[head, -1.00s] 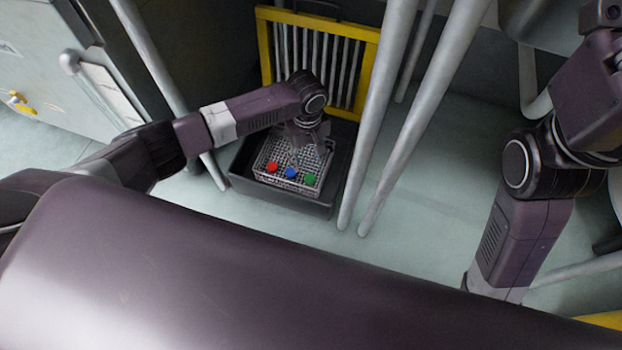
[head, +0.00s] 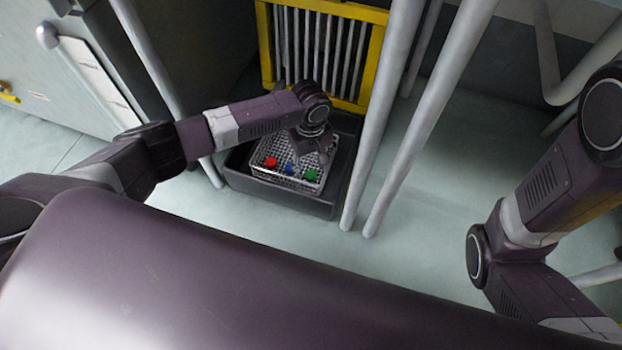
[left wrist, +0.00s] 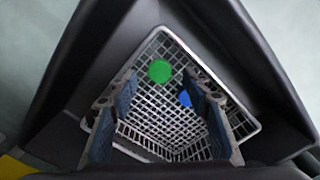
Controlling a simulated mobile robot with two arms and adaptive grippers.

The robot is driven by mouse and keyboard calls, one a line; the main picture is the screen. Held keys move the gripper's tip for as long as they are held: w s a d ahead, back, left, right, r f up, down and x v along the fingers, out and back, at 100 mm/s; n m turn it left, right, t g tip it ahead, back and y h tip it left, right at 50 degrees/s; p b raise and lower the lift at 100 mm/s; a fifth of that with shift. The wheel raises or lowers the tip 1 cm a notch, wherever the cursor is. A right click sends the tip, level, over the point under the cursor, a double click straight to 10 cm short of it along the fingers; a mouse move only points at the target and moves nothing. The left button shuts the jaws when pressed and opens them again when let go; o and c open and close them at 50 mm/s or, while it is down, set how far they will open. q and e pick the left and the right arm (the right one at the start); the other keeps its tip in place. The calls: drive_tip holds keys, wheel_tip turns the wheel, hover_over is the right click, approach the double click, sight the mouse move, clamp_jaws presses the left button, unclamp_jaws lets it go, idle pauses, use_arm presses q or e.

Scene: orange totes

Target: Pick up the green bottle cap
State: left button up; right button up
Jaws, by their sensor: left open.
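The green bottle cap (head: 311,175) lies in a wire basket at the right end of a row of caps. In the left wrist view the green cap (left wrist: 160,71) shows beyond the fingertips, a little left of the middle. My left gripper (head: 303,155) is over the basket, its fingers pointing down; in the left wrist view the gripper (left wrist: 160,95) is open with nothing between its fingers. The blue cap (head: 290,169) is next to the green one and is partly hidden by the right finger in the left wrist view (left wrist: 185,98). My right gripper is out of view.
A red cap (head: 271,162) lies at the basket's left. The wire basket (head: 262,174) sits inside a dark tote (head: 285,198). A yellow-framed grille (head: 376,60) stands behind it, and grey pipes (head: 385,110) rise close on the right.

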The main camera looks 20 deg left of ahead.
sight(311, 176)
use_arm(q)
wheel_tip(311, 176, down, 2)
drive_tip(key=shift+f+b, duration=0.15)
drive_tip(key=shift+b, duration=0.55)
drive_tip(key=c, duration=0.8)
